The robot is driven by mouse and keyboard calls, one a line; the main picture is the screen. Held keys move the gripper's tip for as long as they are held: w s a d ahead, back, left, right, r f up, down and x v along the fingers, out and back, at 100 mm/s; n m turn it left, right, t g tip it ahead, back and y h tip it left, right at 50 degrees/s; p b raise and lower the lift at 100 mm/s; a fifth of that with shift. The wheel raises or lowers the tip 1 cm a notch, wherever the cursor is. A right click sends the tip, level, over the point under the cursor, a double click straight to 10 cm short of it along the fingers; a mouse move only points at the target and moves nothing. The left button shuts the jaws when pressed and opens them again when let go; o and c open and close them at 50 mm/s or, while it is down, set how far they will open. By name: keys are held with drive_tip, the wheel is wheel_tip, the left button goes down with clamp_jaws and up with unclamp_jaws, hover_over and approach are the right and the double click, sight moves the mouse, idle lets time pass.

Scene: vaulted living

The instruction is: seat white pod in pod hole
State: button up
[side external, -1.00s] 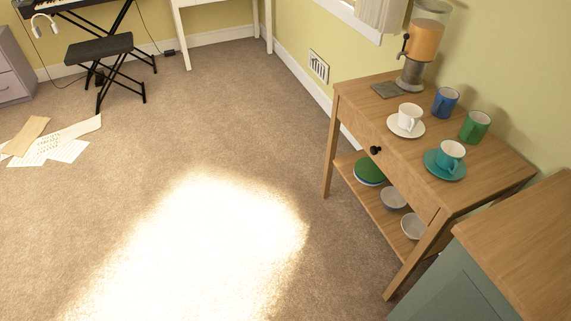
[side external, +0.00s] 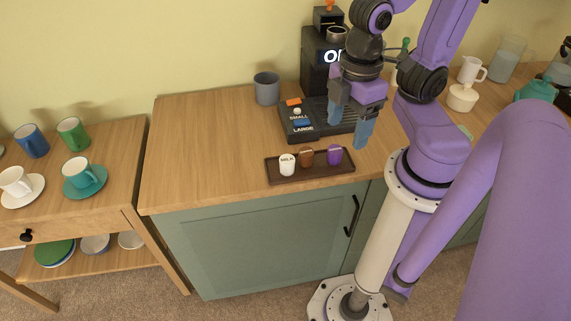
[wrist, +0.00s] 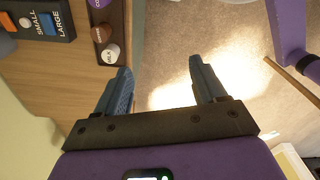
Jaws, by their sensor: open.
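The white pod (side external: 287,165), with dark lettering, stands at the left end of a dark tray (side external: 310,175). A brown pod (side external: 306,157) and a purple pod (side external: 334,155) stand beside it. In the wrist view the white pod (wrist: 110,54) is left of my fingers. My gripper (side external: 350,124) is open and empty, pointing down, above and right of the tray. It also shows in the wrist view (wrist: 160,66). The black coffee machine (side external: 318,72) stands behind, partly hidden by my arm. A round metal-rimmed part (side external: 337,33) shows near its top; I cannot tell whether this is the pod hole.
A black panel (side external: 300,125) marked SMALL and LARGE lies behind the tray. A grey mug (side external: 266,88) stands left of the machine. The counter's left part is clear. A side table (side external: 110,190) with cups is further left. A white pitcher (side external: 471,70) stands at right.

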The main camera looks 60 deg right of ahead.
drive_tip(key=shift+o, duration=0.2)
drive_tip(key=m, duration=3)
hover_over(287, 160)
drive_tip(key=shift+g, duration=0.3)
drive_tip(key=f, duration=1.3)
drive_tip(key=shift+w+d+f, duration=0.1)
drive_tip(key=shift+w+f, duration=0.2)
drive_tip(key=shift+s+f, duration=0.15)
drive_tip(key=shift+f, duration=0.7)
drive_tip(key=shift+s+f, duration=0.1)
drive_tip(key=shift+f, duration=1.65)
drive_tip(key=c, duration=1.1)
